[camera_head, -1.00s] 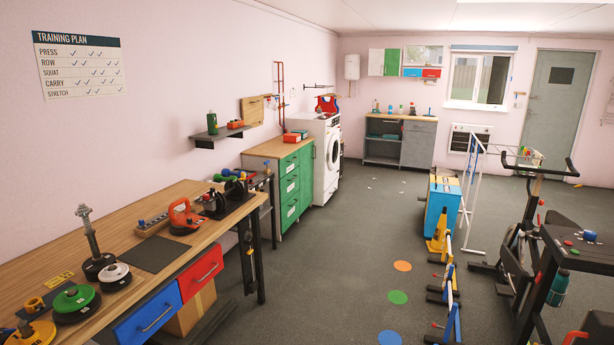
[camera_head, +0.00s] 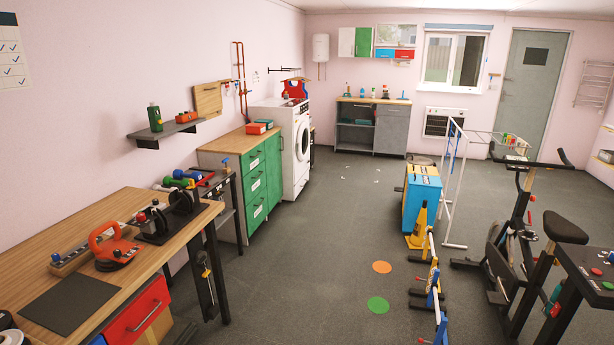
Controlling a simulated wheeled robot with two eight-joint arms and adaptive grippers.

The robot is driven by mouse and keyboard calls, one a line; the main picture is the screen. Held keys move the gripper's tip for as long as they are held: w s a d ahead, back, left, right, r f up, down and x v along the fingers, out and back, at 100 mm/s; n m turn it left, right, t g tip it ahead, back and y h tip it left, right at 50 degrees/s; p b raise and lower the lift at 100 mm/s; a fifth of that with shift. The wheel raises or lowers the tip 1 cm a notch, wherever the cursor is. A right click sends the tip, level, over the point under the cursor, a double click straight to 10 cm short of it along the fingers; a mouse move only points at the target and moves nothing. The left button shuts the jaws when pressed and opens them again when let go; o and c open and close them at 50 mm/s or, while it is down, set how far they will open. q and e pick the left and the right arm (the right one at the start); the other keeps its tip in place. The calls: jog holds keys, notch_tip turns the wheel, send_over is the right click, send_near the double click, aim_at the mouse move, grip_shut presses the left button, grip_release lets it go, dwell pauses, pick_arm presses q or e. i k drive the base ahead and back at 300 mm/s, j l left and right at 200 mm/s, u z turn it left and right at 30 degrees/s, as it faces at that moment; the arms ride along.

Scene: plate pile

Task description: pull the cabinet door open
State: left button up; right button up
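Several cabinets are in view, and I cannot tell which one the task means. A green-fronted cabinet (camera_head: 254,184) stands along the left wall, with drawers and a narrow green door-like panel beside them. A grey cabinet (camera_head: 391,131) stands at the back wall, with open shelves on its left and a shut door on its right. A small wall cabinet with a white door (camera_head: 346,41) and a green door (camera_head: 363,41) hangs above it, both shut. Neither of my grippers is in view.
A white washing machine (camera_head: 289,133) stands beyond the green cabinet. Small hurdles (camera_head: 433,280), a blue box (camera_head: 423,195), a white rack and an exercise bike (camera_head: 520,230) stand right.

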aim_at(272, 145)
jog(key=i, duration=5)
jog(key=i+z, duration=0.1)
jog(key=i, duration=0.5)
jog(key=i+j+z, duration=0.15)
jog(key=i, duration=0.45)
jog(key=i+j+z, duration=0.1)
jog(key=i, duration=0.5)
